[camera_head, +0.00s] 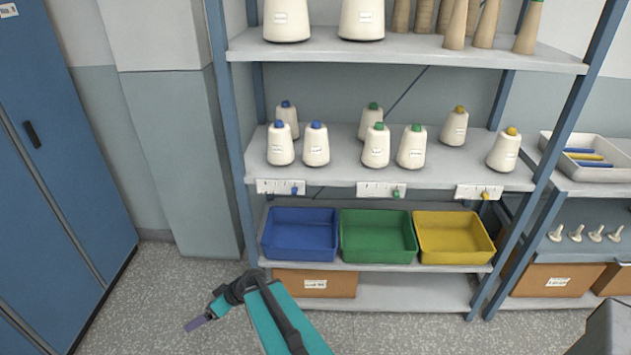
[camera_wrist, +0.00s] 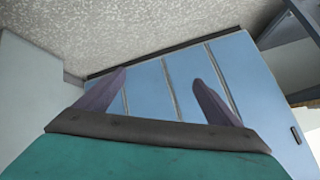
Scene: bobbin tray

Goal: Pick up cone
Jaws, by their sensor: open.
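White thread cones with coloured tips stand upright on the middle shelf (camera_head: 340,170) in the head view. Blue-tipped cones (camera_head: 280,147) are at the left, green-tipped cones (camera_head: 376,148) in the middle, and yellow-tipped cones (camera_head: 504,151) at the right. Which cone the task means cannot be told. My gripper (camera_head: 196,323) is low and left of the shelf rack, well apart from every cone. In the wrist view my gripper's fingers (camera_wrist: 158,92) are spread with nothing between them. The wrist view shows no cone.
Blue (camera_head: 300,235), green (camera_head: 378,238) and yellow (camera_head: 455,238) bins stand on the shelf below. Rack posts (camera_head: 229,130) flank the shelves. Bigger cones (camera_head: 287,20) stand on the upper shelf. A blue cabinet (camera_head: 60,150) is at the left. Floor (camera_head: 165,280) between cabinet and rack is clear.

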